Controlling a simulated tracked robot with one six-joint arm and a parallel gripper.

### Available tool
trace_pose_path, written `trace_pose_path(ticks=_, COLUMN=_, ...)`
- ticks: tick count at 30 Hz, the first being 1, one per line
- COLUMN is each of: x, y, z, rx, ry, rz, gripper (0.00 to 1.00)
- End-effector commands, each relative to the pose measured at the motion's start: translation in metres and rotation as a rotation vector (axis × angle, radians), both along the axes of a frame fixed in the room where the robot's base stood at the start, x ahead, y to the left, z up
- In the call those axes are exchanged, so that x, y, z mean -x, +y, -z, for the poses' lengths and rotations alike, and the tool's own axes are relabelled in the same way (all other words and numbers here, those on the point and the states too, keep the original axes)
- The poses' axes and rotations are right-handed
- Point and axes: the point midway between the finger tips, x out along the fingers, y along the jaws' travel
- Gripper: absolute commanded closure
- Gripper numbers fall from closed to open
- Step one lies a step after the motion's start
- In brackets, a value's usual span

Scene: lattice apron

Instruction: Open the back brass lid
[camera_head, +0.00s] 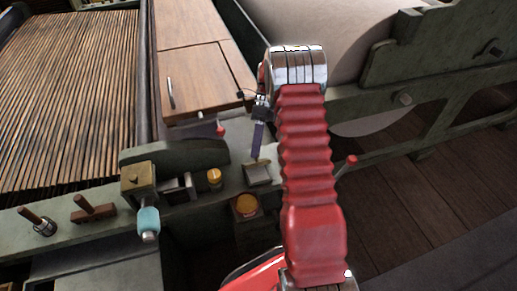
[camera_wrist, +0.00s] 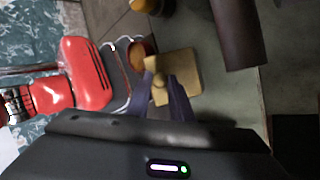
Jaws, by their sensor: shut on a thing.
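A square brass lid (camera_wrist: 186,68) with a small upright knob (camera_wrist: 158,84) shows in the middle of the wrist view. My gripper (camera_wrist: 160,92) has its two purple-grey fingers closed on the knob, one on each side. In the head view the same lid (camera_head: 257,175) lies on the green machine bed, and my gripper (camera_head: 256,156) points down onto it. The lid looks flat; I cannot tell whether its edge is raised. The fingers hide part of the knob.
A round, yellow-topped cup (camera_head: 245,206) stands just in front of the lid. A small brass knob (camera_head: 214,177) is to its left. Further left are a brass block (camera_head: 138,180) and a teal handle (camera_head: 148,222). A large pale roller (camera_head: 320,35) stands behind.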

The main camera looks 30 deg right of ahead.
Motion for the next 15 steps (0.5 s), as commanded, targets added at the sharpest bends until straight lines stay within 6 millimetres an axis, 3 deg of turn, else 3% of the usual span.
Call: trace_pose_path(ticks=15, x=0.0, y=0.0001, z=0.0037, rx=-0.006, ry=0.031, rz=0.003, gripper=1.0)
